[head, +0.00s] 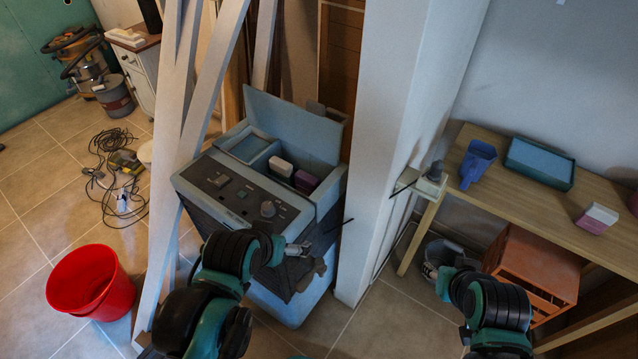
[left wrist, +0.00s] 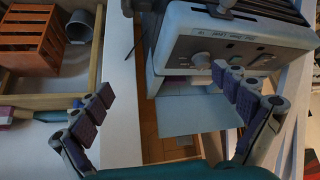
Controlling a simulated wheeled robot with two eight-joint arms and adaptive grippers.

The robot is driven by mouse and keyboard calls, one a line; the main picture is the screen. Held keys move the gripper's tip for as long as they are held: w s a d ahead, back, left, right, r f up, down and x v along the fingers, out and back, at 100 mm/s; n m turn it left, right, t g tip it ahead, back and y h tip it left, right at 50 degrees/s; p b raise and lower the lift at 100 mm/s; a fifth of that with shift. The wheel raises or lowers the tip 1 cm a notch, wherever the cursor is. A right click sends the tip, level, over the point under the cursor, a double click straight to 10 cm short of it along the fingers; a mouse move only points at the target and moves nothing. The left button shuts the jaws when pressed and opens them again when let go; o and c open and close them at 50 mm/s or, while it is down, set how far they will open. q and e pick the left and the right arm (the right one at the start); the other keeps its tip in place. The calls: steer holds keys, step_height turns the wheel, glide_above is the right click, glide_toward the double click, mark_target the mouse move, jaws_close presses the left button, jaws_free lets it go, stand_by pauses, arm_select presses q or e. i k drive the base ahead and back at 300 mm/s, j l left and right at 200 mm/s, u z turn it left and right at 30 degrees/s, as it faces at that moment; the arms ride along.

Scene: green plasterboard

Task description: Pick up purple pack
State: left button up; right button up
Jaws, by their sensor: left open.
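A purple pack (head: 306,181) sits in the right part of the open compartment of a blue-grey machine (head: 328,200) in the head view. A white-topped pinkish pack (head: 281,168) is just to its left. My left gripper (head: 300,249) is in front of the machine's right front side, lower than the compartment and apart from the purple pack. In the left wrist view my left gripper (left wrist: 163,85) has its two padded fingers spread, with nothing between them.
The machine's raised lid (head: 295,125) stands behind the compartment. A white pillar (head: 400,150) rises close on its right, pale beams (head: 195,110) on its left. A red bucket (head: 90,283) is left.

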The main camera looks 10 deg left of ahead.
mark_target(306, 183)
steer(key=i+l+z, duration=0.1)
steer(key=i, duration=0.3)
steer(key=i+l+z, duration=0.1)
steer(key=i+l, duration=0.2)
steer(key=i, duration=0.1)
